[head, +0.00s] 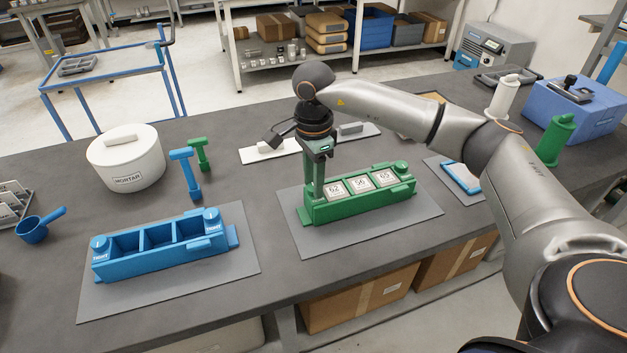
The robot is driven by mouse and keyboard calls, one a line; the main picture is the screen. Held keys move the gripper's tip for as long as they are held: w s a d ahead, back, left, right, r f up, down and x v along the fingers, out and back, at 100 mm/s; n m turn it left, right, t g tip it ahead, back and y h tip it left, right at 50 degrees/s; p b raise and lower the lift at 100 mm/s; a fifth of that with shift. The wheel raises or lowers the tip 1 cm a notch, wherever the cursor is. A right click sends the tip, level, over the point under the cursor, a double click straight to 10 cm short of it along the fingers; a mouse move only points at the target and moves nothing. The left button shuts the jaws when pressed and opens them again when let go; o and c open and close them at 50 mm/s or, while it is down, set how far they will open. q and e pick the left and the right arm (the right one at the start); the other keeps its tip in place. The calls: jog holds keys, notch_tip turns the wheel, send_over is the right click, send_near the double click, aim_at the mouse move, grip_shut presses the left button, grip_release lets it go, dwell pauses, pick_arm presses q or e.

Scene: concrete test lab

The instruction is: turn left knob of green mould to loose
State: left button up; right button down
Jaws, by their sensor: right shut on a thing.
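The green mould (360,207) lies on a grey mat (420,212) in the middle of the bench. Its compartments hold pale cubes marked 62, 56 and 65 (385,178). Its right knob (401,167) is in plain view on the right end. My right gripper (316,188) points down at the mould's left end and is shut on the left knob there. The fingers hide most of that knob, so its mark and angle cannot be read. My left gripper is not in view.
A blue mould (160,250) with empty compartments lies on another mat at left. Green and white spools and a blue box (578,108) are at right.

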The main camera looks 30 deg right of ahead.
jog(key=shift+n, duration=0.5)
jog(key=c, duration=0.8)
grip_release()
jog(key=shift+o, duration=1.4)
notch_tip(320, 180, up, 13)
jog(key=shift+f, duration=0.2)
